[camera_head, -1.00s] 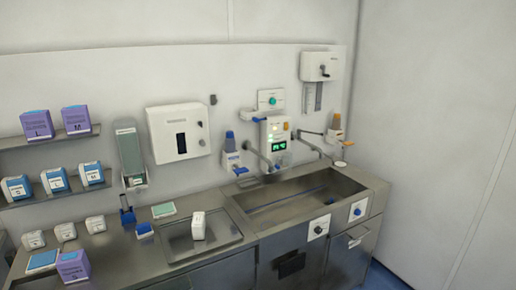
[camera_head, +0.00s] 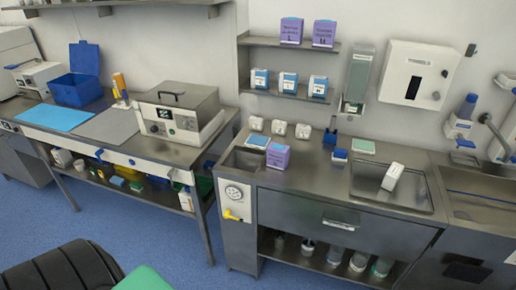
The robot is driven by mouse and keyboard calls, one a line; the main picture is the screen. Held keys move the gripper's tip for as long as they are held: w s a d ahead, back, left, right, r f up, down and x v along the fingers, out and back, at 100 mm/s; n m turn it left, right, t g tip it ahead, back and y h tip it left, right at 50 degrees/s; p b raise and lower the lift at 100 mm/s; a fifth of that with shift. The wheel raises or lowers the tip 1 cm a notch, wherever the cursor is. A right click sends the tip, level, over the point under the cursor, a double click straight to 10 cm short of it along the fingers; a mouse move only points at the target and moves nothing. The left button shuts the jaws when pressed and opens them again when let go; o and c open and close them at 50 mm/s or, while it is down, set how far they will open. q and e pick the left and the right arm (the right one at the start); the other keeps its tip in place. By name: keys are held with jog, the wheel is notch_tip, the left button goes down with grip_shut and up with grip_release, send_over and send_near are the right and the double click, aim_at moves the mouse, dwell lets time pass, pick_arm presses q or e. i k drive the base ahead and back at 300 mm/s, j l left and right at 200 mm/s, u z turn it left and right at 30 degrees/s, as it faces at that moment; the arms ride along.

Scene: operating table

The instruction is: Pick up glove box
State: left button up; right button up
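A purple and white box (camera_head: 278,155), which looks like a glove box, stands on the steel counter (camera_head: 313,182) left of the sink. Two similar purple boxes stand on the upper wall shelf, one on the left (camera_head: 291,31) and one on the right (camera_head: 324,34). Their labels are too small to read surely. Neither of my grippers shows in the head view.
Small blue and white boxes (camera_head: 289,83) line the lower shelf. Small white boxes (camera_head: 278,127) and a blue-topped pack (camera_head: 257,141) stand near the counter box. A white box (camera_head: 392,176) lies tilted in the recessed tray. A separate table (camera_head: 160,150) stands left. Blue floor (camera_head: 150,225) is open.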

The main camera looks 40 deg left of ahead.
aim_at(277, 155)
jog(key=u, duration=1)
